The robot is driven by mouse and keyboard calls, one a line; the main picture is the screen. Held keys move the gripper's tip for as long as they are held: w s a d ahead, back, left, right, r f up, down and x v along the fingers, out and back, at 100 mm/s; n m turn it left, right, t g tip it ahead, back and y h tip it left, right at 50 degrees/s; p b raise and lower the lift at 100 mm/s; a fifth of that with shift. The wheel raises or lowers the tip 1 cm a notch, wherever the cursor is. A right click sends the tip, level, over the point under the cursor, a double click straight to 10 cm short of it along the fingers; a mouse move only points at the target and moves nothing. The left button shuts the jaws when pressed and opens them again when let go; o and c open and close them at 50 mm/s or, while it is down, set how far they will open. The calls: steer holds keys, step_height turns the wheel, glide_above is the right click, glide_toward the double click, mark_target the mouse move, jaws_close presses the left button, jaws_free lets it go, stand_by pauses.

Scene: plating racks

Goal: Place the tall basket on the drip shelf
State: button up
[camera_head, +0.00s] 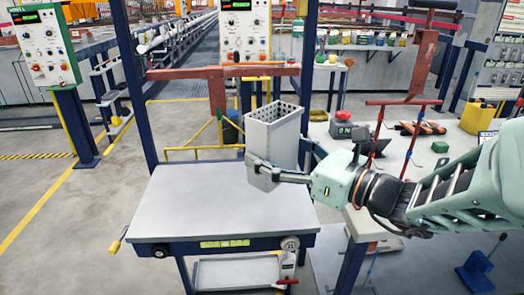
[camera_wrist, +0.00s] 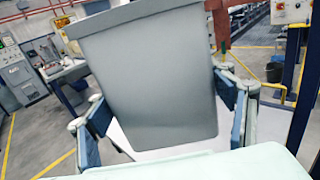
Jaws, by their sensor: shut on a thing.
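The tall basket (camera_head: 272,132) is a grey, straight-sided box with a perforated rim and an open top. My gripper (camera_head: 268,173) is shut on its lower part and comes in from the right. In the wrist view, the basket (camera_wrist: 150,85) stands slightly tilted between the two fingers (camera_wrist: 165,115). A flat light-grey top (camera_head: 200,205) on a blue frame lies below and left of the basket. The basket is over its far right part; whether it touches is hard to tell. I cannot tell for sure whether this top is the drip shelf.
A lower grey shelf (camera_head: 236,271) sits under the top. A reddish-brown crossbar (camera_head: 222,73) on blue posts stands behind. A white bench (camera_head: 390,150) with a red-topped box (camera_head: 341,125) and red stands is at right. The left part of the grey top is clear.

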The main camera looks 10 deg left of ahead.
steer(key=shift+w+a+f, duration=0.1)
steer(key=shift+w+a, duration=0.1)
steer(key=shift+w, duration=0.05)
steer(key=shift+w+a+f+b, duration=0.75)
steer(key=shift+w+a+f, duration=0.65)
steer(key=shift+a+f, duration=0.55)
steer(key=shift+w+a+f+b, duration=0.7)
steer(key=shift+w+a+f, duration=0.8)
steer(key=shift+f, duration=0.8)
steer(key=shift+w+a+f+b, duration=0.75)
steer(key=shift+w+a+f, duration=0.5)
steer(key=shift+a+f, duration=0.75)
steer(key=shift+d+f, duration=0.15)
steer(key=shift+f, duration=0.15)
steer(key=o, duration=1.3)
